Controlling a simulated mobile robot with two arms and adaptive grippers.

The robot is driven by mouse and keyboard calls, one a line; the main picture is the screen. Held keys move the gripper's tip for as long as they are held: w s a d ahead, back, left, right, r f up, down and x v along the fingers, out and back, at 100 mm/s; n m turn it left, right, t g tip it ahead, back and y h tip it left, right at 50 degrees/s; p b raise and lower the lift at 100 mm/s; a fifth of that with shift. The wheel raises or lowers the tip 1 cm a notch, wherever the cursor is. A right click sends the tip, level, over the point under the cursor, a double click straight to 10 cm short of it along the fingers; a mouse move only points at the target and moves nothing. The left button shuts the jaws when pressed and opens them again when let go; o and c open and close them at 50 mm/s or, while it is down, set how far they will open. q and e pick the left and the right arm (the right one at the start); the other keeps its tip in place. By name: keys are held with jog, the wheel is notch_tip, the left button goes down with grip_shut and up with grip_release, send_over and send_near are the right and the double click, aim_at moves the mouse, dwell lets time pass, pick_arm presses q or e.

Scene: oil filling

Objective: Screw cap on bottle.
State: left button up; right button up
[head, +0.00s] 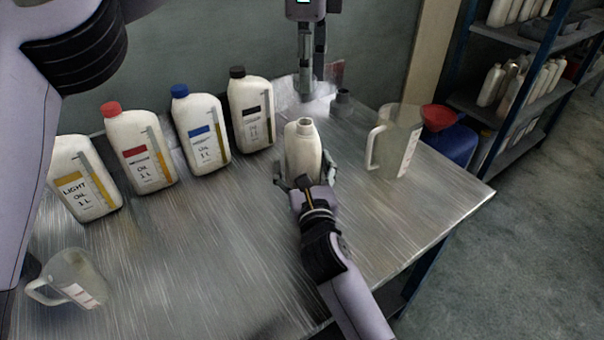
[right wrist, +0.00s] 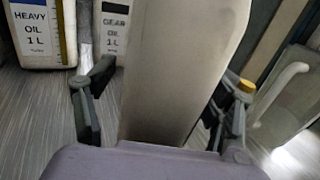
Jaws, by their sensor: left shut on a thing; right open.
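An uncapped white bottle (head: 303,152) stands upright on the metal table, its round mouth open at the top. My right gripper (head: 304,168) is open around its lower body, one finger on each side. In the right wrist view the pale bottle (right wrist: 180,70) fills the space between the fingers; I cannot tell whether they touch it. My left gripper (head: 307,84) points down behind and above the bottle mouth. It is shut on a small grey piece that looks like the cap, mostly hidden by the fingers.
Capped oil bottles with yellow (head: 84,180), red (head: 140,150), blue (head: 201,128) and black (head: 250,113) labels stand at left and behind. One jug (head: 395,142) is right, another (head: 70,280) front left. A small grey cylinder (head: 342,102) sits behind.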

jog(key=shift+c, duration=0.3)
jog(key=c, duration=1.7)
pick_arm(q)
send_over(308, 122)
jog(key=shift+f, duration=2.45)
pick_arm(e)
jog(key=shift+c, duration=0.2)
